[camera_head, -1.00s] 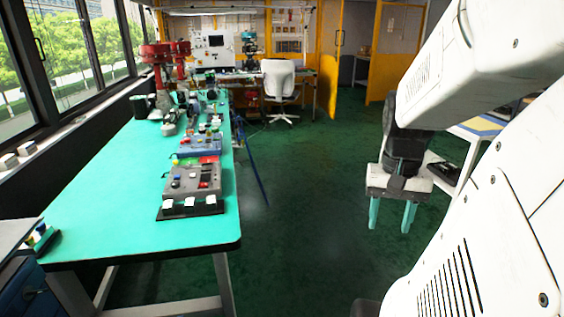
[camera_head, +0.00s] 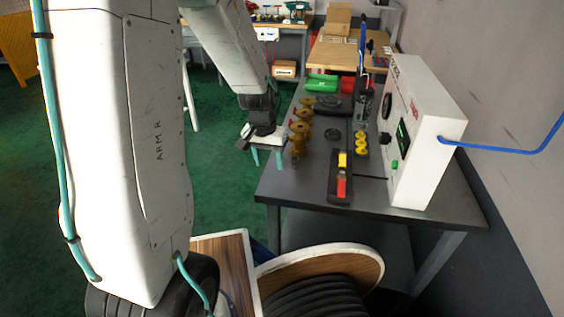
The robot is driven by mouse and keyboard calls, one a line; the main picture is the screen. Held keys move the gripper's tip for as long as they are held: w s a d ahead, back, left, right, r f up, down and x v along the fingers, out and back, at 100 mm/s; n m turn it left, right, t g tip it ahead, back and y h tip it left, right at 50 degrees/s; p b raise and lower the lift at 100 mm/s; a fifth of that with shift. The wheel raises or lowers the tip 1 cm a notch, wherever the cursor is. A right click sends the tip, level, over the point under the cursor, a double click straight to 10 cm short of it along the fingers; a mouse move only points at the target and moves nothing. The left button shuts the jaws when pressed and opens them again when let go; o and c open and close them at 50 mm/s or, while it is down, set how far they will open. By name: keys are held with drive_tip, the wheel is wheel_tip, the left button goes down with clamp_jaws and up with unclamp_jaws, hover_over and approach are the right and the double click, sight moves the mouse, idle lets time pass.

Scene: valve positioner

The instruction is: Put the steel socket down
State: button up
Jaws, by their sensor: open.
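My gripper (camera_head: 267,159) is at the centre-left of the head view, pointing down, with its two teal fingers apart. I see nothing between the fingers. It is beside the left edge of a dark grey table (camera_head: 300,187), near several brass-coloured valve parts (camera_head: 299,135).
A white instrument box (camera_head: 419,135) with a blue cable (camera_head: 505,150) stands at the table's right. A dark tray (camera_head: 340,188) holds red and yellow pieces. Green and red cases (camera_head: 322,83) lie at the back. A cable reel (camera_head: 330,265) stands in front. Green floor is open on the left.

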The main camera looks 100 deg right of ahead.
sight(295, 159)
drive_tip(key=shift+m+g+h, duration=0.5)
drive_tip(key=shift+m+h, duration=0.1)
drive_tip(key=shift+m, duration=0.1)
drive_tip(key=s, duration=0.2)
drive_tip(key=s+f, duration=0.1)
drive_tip(key=s, duration=0.1)
drive_tip(key=s+d+f, duration=0.1)
drive_tip(key=s, duration=0.2)
drive_tip(key=shift+f, duration=0.15)
drive_tip(key=shift+g+h, duration=0.5)
drive_tip(key=shift+h, duration=0.4)
drive_tip(key=s+d+f, duration=0.1)
drive_tip(key=d+f, duration=0.1)
drive_tip(key=s+d+f, duration=0.1)
drive_tip(key=d, duration=0.1)
drive_tip(key=s+d+f, duration=0.1)
drive_tip(key=d+f, duration=0.1)
drive_tip(key=shift+s+d+f, duration=0.1)
drive_tip(key=shift+d+f, duration=0.2)
drive_tip(key=shift+d, duration=0.1)
clamp_jaws()
